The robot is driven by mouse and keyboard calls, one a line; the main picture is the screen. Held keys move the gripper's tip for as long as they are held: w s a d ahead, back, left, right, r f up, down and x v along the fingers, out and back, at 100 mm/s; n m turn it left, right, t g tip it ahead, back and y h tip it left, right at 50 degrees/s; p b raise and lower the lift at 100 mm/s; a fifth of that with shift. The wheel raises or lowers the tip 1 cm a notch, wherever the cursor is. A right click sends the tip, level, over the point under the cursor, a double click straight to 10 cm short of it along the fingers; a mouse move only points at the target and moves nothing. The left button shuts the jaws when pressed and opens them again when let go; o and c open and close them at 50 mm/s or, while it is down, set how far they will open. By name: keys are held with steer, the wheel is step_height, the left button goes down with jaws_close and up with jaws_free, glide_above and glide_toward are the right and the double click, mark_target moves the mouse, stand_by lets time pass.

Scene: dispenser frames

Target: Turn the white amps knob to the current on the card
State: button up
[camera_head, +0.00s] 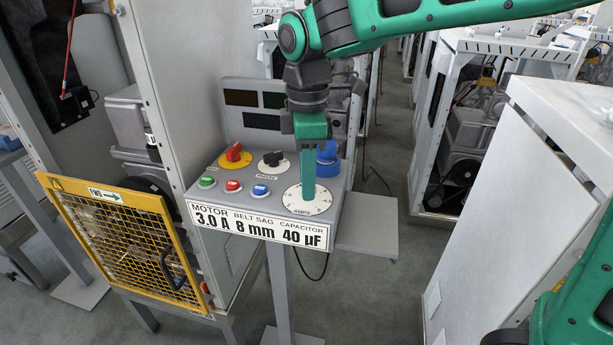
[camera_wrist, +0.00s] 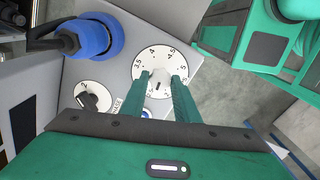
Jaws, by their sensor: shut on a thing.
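The control box (camera_head: 205,197) stands on a post. Its white amps knob sits on a round white dial at the box's right front; in the wrist view the knob (camera_wrist: 158,79) shows between my fingertips. The dial (camera_head: 318,207) carries numbers, and 3.5, 4, 4.5 and 5 can be read on it in the wrist view (camera_wrist: 142,59). My gripper (camera_head: 307,200) points down and is shut on the knob. The fingers hide part of the dial, and I cannot tell the knob's setting.
A red knob (camera_head: 234,154), a black knob (camera_head: 273,159) and a blue connector (camera_head: 327,156) stand behind the dial. Green, red and blue buttons line the left front. A yellow mesh guard (camera_head: 120,232) is at left. A white cabinet (camera_head: 520,200) stands right.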

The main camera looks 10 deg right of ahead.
steer(key=shift+w, duration=0.1)
steer(key=m, duration=0.5)
steer(key=shift+r+m, duration=0.1)
steer(key=shift+m, duration=0.2)
steer(key=m, duration=0.4)
steer(key=shift+w+m, duration=0.1)
steer(key=shift+m, duration=0.2)
stand_by(0.4)
steer(key=o, duration=1)
